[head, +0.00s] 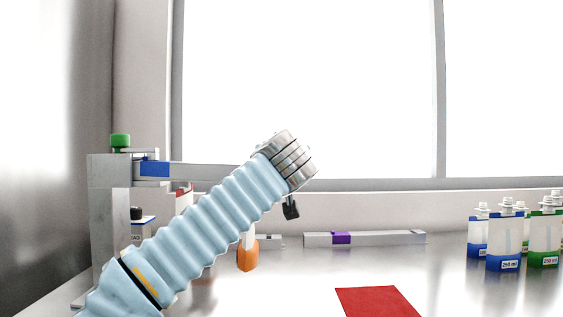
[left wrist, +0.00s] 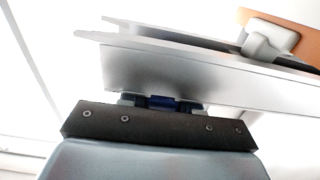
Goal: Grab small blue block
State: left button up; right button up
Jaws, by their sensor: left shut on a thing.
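The left wrist view shows a small dark blue block (left wrist: 163,102) at the middle of my gripper's black front edge, against a long grey metal beam. My left gripper (left wrist: 160,108) is shut on this block. In the head view my left arm in its pale blue sleeve reaches up and right; a small black part of the gripper (head: 291,208) shows below the silver wrist, and the rest is hidden. Another view of blue, a blue block (head: 154,168), sits on the horizontal beam at the left; I cannot tell if it is the same piece. My right gripper is out of view.
A grey column (head: 108,210) with a green cap (head: 120,141) stands at left. An orange and white piece (head: 247,257) shows below my arm. A grey rail with a purple block (head: 341,238) lies behind. Several bottles (head: 505,245) stand right. A red mat (head: 378,302) lies in front.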

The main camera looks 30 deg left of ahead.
pick_arm(q)
jog(key=shift+r, duration=0.3)
jog(key=r, duration=0.1)
jog(key=r+p, duration=0.1)
jog(key=r, duration=0.1)
jog(key=shift+s+a+r+p, duration=0.1)
jog(key=shift+s+r+p, duration=0.2)
jog(key=shift+r+p, duration=0.05)
jog(key=s+a+r, duration=0.5)
jog(key=s+r, duration=0.3)
jog(key=s, duration=0.4)
jog(key=shift+a+r, duration=0.2)
jog(key=shift+r, duration=0.15)
jog(key=shift+s, duration=0.1)
